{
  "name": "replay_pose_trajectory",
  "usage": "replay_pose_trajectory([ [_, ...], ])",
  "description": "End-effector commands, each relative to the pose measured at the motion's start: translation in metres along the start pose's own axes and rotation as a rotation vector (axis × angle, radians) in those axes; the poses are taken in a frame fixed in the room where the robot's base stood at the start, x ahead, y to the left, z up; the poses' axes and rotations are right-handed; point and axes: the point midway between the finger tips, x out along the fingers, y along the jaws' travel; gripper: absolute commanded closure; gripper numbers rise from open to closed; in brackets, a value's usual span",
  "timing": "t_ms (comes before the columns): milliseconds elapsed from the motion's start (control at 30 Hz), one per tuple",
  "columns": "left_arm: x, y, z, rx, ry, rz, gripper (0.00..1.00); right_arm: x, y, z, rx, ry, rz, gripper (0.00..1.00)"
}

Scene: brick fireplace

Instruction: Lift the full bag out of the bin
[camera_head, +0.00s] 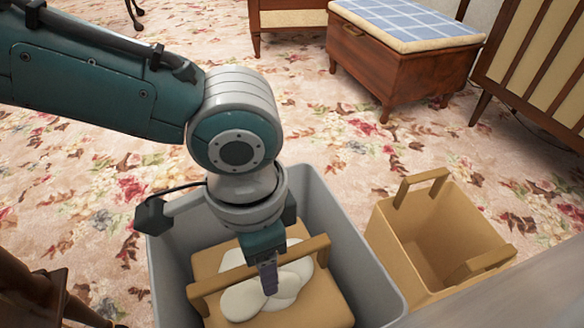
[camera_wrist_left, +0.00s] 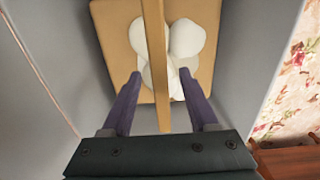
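The full bag (camera_head: 328,303) is a tan, box-like bag with white rounded lumps (camera_head: 243,300) in its top and a bar handle (camera_head: 213,283) across it. It sits inside the grey bin (camera_head: 164,275). My left gripper (camera_head: 268,285) reaches down into the bin over the bag. In the left wrist view, its two purple fingers (camera_wrist_left: 160,76) are open, one on each side of the bar handle (camera_wrist_left: 155,40), with gaps visible on both sides. The bag's lower part is hidden in the bin. My right gripper is not in view.
An empty tan bag (camera_head: 387,245) with two raised handles stands on the floor right of the bin. A wooden chest with a blue checked cushion (camera_head: 410,22) is behind. Dark wooden furniture (camera_head: 40,295) is at lower left. Floral carpet is clear behind the bin.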

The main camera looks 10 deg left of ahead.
Motion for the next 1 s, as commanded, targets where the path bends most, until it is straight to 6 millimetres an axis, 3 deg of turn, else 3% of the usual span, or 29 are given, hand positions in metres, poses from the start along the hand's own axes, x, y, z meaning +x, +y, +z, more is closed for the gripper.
replay_pose_trajectory([
  [67,0.0,0.0,0.0,0.0,0.0,0.0,0.49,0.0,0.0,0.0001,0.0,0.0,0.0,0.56],
  [500,0.0,-0.0001,0.0001,0.0,0.0,0.0,0.98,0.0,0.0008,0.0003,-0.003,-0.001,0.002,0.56],
  [1000,0.0,-0.0001,0.0001,0.0,0.0,0.0,1.0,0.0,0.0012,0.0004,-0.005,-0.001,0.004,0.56],
])
